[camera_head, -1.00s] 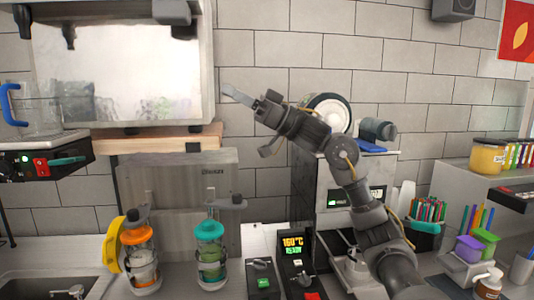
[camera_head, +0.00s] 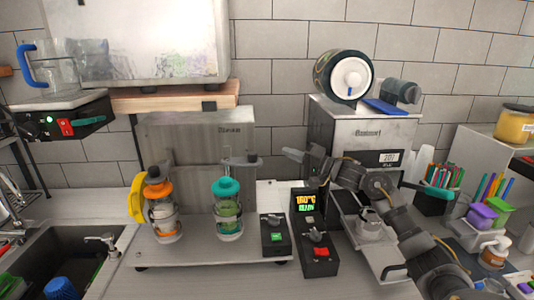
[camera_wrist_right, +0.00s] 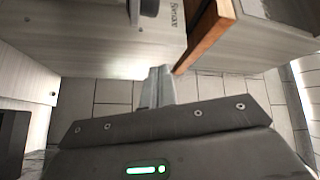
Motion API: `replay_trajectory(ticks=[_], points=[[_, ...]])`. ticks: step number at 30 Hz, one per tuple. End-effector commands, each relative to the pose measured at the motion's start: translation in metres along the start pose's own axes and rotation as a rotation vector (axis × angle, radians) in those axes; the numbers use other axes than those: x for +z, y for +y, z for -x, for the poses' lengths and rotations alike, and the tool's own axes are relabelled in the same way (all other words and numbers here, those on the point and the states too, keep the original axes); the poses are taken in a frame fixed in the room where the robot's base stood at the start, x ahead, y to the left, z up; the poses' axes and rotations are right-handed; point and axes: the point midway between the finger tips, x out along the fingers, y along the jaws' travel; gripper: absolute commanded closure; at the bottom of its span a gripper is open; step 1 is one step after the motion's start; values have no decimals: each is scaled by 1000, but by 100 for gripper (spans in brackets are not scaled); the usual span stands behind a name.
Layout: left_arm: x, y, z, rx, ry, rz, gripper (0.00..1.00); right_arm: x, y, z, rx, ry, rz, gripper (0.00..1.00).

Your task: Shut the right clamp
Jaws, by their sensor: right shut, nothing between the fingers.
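The right clamp (camera_head: 240,161) is a grey arm with a dark knob, on the sealer behind the teal-lidded cup (camera_head: 228,210). Its knob end points to the right, beside the cup lid rather than over it. The left clamp's dark knob (camera_head: 153,173) sits above the orange-lidded cup (camera_head: 163,212). My right gripper (camera_head: 291,154) is shut and empty, its tip pointing left, to the right of the right clamp and apart from it. In the right wrist view its fingers (camera_wrist_right: 158,85) are together, and a dark knob (camera_wrist_right: 149,8) shows at the top. My left gripper is out of view.
Control boxes (camera_head: 275,236) with switches stand right of the cups. A wooden shelf (camera_head: 180,99) with a large pale box hangs above the sealer's back panel. A grey machine (camera_head: 350,130) stands behind my right arm. A sink (camera_head: 60,255) is at the left.

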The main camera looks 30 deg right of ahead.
Motion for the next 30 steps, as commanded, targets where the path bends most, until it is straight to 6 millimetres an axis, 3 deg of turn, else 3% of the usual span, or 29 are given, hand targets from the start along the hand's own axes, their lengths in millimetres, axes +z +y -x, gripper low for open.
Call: replay_trajectory(ticks=[5,18,24,30], points=[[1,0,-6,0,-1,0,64,1,1,-18,-4,0,0,100],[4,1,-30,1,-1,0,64,1,0,-101,-3,-1,1,100],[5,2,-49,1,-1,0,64,26,4,-90,-2,-2,5,100],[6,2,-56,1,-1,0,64,37,0,-86,-2,-2,3,100]])
